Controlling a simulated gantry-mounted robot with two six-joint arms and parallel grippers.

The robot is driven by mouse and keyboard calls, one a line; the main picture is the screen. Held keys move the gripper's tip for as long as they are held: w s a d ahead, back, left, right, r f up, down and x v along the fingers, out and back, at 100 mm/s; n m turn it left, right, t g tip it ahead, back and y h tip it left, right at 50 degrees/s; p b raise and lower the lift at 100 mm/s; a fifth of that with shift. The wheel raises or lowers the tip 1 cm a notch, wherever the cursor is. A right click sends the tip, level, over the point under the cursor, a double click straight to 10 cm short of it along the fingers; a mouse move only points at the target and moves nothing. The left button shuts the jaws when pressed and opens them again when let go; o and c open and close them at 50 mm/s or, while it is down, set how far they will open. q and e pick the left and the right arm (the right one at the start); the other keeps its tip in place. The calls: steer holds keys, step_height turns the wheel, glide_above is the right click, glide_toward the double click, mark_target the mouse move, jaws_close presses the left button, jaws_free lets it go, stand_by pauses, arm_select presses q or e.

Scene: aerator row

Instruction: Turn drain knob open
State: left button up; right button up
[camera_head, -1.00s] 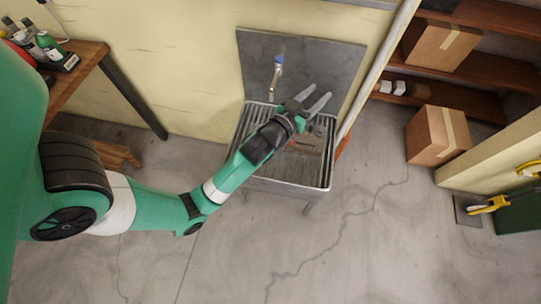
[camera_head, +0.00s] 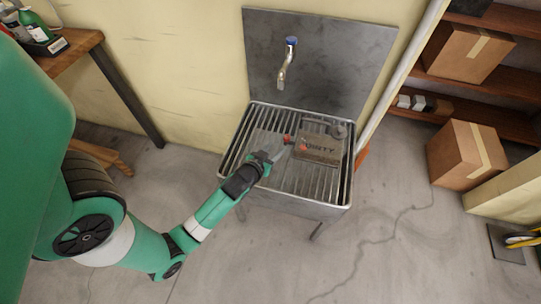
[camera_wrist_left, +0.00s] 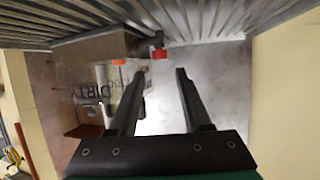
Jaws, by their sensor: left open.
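A metal sink (camera_head: 336,192) with a slatted grate stands against the wall. In it lies a grey-brown box with lettering (camera_head: 322,148), which also shows in the wrist view (camera_wrist_left: 78,92). Small red parts (camera_head: 302,147) sit at the box's left end. In the wrist view, a red knob-like part (camera_wrist_left: 159,53) lies just beyond the fingertips, and an orange-red part (camera_wrist_left: 118,61) lies left of them. I cannot tell which is the drain knob. My left gripper (camera_head: 273,151) is open and empty, with its fingers (camera_wrist_left: 160,73) apart. My right gripper is out of view.
A tap with a blue top (camera_head: 290,45) projects from the grey backsplash (camera_head: 335,60) above the sink. A wooden bench (camera_head: 78,48) with bottles stands at left. Cardboard boxes (camera_head: 468,155) and shelves are at right. The floor in front is clear.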

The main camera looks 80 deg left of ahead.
mark_target(285, 139)
arm_select(q)
steer(key=b+x, duration=0.3)
steer(key=x, duration=0.5)
steer(key=shift+w+a+f, duration=0.1)
steer(key=shift+w+a+b, duration=0.2)
steer(key=shift+w+b, duration=0.05)
steer(key=shift+b, duration=0.05)
jaws_close()
stand_by(0.7)
steer(key=shift+o, duration=1.5)
jaws_free()
steer(key=shift+s, duration=0.1)
